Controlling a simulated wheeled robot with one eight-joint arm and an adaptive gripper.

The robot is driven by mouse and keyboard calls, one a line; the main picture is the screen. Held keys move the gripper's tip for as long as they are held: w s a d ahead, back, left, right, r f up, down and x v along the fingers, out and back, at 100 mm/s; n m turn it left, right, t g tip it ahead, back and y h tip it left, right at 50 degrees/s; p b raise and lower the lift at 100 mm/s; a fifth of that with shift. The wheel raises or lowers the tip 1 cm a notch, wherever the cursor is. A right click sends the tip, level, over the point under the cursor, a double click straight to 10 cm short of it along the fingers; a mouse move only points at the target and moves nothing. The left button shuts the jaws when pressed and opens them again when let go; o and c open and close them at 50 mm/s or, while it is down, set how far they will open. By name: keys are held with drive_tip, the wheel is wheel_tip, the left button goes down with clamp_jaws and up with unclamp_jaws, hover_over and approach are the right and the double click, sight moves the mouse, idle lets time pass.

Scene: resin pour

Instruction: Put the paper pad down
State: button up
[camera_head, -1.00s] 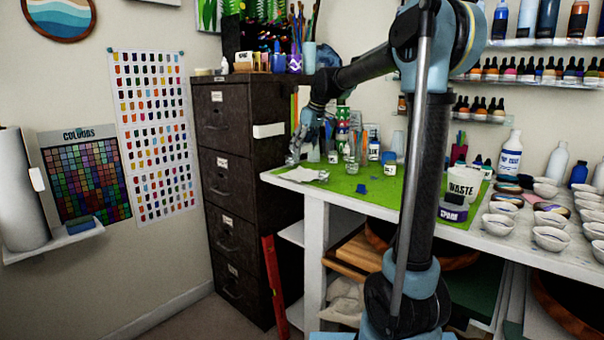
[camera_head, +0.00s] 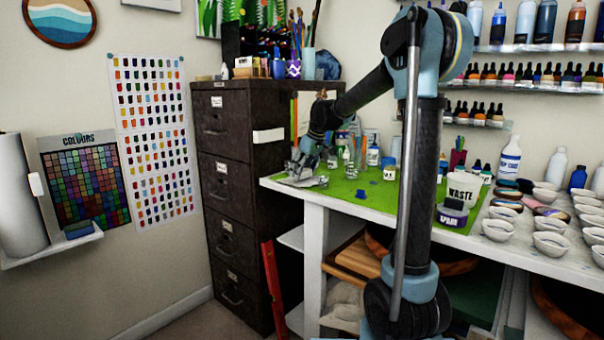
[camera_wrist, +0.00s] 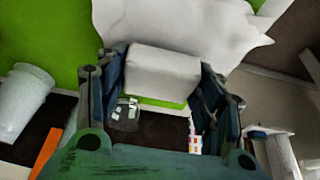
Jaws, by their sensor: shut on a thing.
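My gripper (camera_head: 302,172) is low over the left end of the workbench, above the green mat (camera_head: 345,190). In the wrist view my gripper (camera_wrist: 165,85) is shut on a white block, the paper pad (camera_wrist: 163,72), held between both fingers. A white crumpled sheet or cloth (camera_wrist: 180,22) lies on the mat just beyond the pad. I cannot tell whether the pad touches the sheet or the bench. In the head view the gripper hides the pad, and only a little of the white sheet shows beneath it.
Jars and bottles stand on the mat right of my gripper, with a small blue cup (camera_head: 361,194) in front. The waste tub (camera_head: 461,189) and several white bowls (camera_head: 551,243) are farther right. A dark filing cabinet (camera_head: 238,190) stands left of the bench.

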drive_tip(key=shift+s+d+f, duration=0.1)
drive_tip(key=shift+f, duration=0.45)
drive_tip(key=o, duration=1.4)
drive_tip(key=shift+f, duration=0.15)
drive_tip(key=shift+r, duration=0.55)
drive_tip(key=v, duration=1.7)
drive_tip(key=shift+d, duration=0.25)
drive_tip(key=shift+s, duration=0.15)
